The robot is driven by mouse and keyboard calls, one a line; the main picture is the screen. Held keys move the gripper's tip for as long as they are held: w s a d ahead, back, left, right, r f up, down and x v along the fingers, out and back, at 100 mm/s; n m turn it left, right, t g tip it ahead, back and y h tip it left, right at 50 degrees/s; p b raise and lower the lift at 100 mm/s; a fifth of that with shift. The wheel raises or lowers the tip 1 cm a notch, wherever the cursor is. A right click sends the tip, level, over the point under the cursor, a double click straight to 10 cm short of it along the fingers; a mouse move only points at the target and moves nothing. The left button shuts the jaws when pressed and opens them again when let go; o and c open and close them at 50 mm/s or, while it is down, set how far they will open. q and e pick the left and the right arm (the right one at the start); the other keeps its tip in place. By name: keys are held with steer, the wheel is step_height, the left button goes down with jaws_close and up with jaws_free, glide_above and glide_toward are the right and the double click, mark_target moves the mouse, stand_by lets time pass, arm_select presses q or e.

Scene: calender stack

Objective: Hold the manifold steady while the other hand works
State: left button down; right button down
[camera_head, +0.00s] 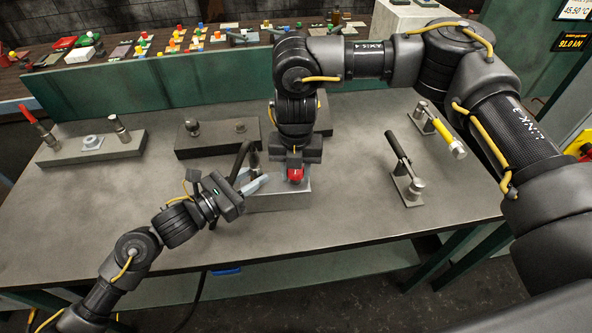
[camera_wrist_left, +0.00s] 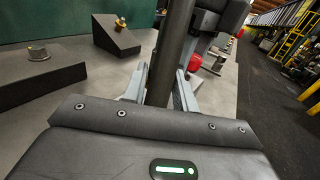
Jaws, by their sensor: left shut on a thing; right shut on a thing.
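A light grey block, seemingly the manifold (camera_head: 290,200), sits near the table's front middle. A dark upright post (camera_head: 254,160) stands at its left end. My left gripper (camera_head: 256,178) reaches in from the left, its pale fingers on either side of the post. In the left wrist view the fingers (camera_wrist_left: 160,95) are shut on this dark post (camera_wrist_left: 172,55). My right gripper (camera_head: 295,161) points down over the block and is shut on a red knob (camera_head: 295,175). The red knob also shows in the left wrist view (camera_wrist_left: 195,63). The right fingertips are mostly hidden.
A grey block (camera_head: 90,148) with a red-handled tool (camera_head: 30,115) is at left. A black-handled stand (camera_head: 405,170) and a yellow-handled one (camera_head: 440,130) are at right. The front left tabletop is clear.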

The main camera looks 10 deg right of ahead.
steer(key=shift+d+m, duration=0.1)
steer(key=shift+m, duration=0.7)
steer(key=shift+m, duration=1.1)
steer(key=shift+m, duration=1.2)
steer(key=c, duration=1)
jaws_free()
steer(key=shift+r, duration=0.1)
steer(key=shift+r, duration=3.4)
